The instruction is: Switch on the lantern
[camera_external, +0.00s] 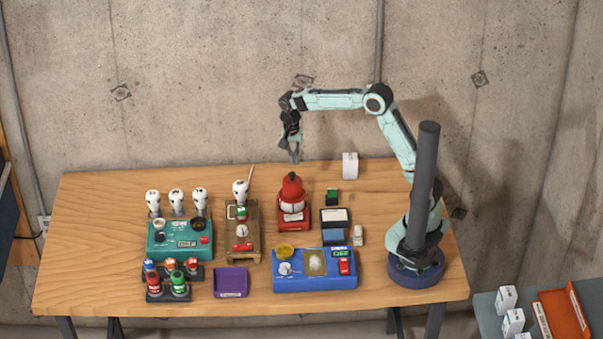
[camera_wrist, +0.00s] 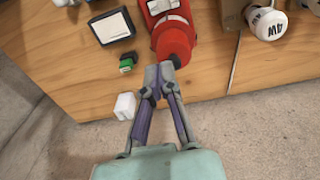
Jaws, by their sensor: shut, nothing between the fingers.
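The lantern appears to be the red item with a pale middle band and red base (camera_external: 291,190), standing upright at the back middle of the table. Its red top (camera_wrist: 173,40) also shows in the wrist view, just beyond my fingertips. My gripper (camera_external: 294,158) points down, a little above and behind the lantern's top. In the wrist view my gripper (camera_wrist: 160,72) has its fingertips together with nothing between them. I cannot tell whether they touch the red top. A switch on the lantern is too small to make out.
A wooden stand with a white bulb (camera_external: 240,188) is left of the lantern. A teal box (camera_external: 180,240) is farther left, and a blue box (camera_external: 315,284) is in front. A black-rimmed tray (camera_external: 335,225) and a white block (camera_external: 350,165) are to the right. The back left table is clear.

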